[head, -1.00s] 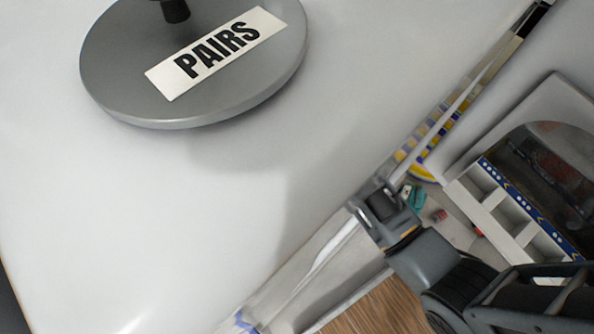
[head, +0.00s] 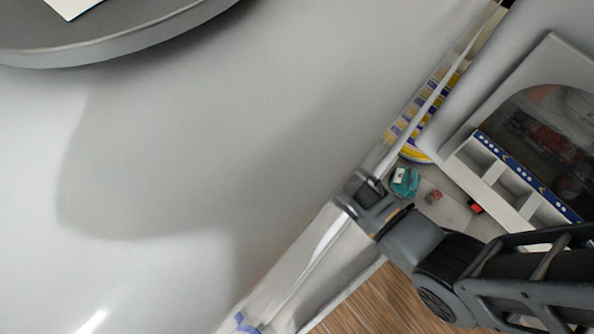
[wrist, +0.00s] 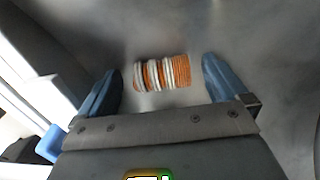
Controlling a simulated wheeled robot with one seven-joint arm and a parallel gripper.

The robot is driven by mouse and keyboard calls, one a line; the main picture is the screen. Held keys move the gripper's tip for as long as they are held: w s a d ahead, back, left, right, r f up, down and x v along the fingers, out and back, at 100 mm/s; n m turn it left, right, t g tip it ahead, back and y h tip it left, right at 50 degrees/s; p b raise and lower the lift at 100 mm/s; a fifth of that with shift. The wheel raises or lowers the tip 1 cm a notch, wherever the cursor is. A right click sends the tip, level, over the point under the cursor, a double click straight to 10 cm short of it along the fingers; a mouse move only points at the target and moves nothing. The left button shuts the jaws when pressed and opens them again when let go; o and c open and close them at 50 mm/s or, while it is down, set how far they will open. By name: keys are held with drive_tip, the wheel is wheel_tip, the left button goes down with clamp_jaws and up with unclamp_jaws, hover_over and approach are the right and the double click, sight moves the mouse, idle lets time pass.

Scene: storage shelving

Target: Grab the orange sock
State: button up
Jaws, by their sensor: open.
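The orange sock (wrist: 162,73) shows in the wrist view as a short roll with orange and white bands, lying on a grey surface. My gripper (wrist: 160,65) is open, with one blue finger on the left of the sock and one on the right. There is a gap between the sock and each finger, and the sock appears to lie just beyond the fingertips. In the head view I cannot make out the sock, and the fingers are not clear at the end of my arm.
A large white surface (head: 180,170) fills the left of the head view, with a round grey base (head: 130,45) at top left. A white compartment rack (head: 510,180), a teal item (head: 405,182) and small red items lie at right. Wooden floor (head: 375,300) shows below.

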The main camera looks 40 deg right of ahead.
drive_tip(key=shift+c, duration=0.3)
drive_tip(key=c, duration=1)
drive_tip(key=shift+r, duration=0.1)
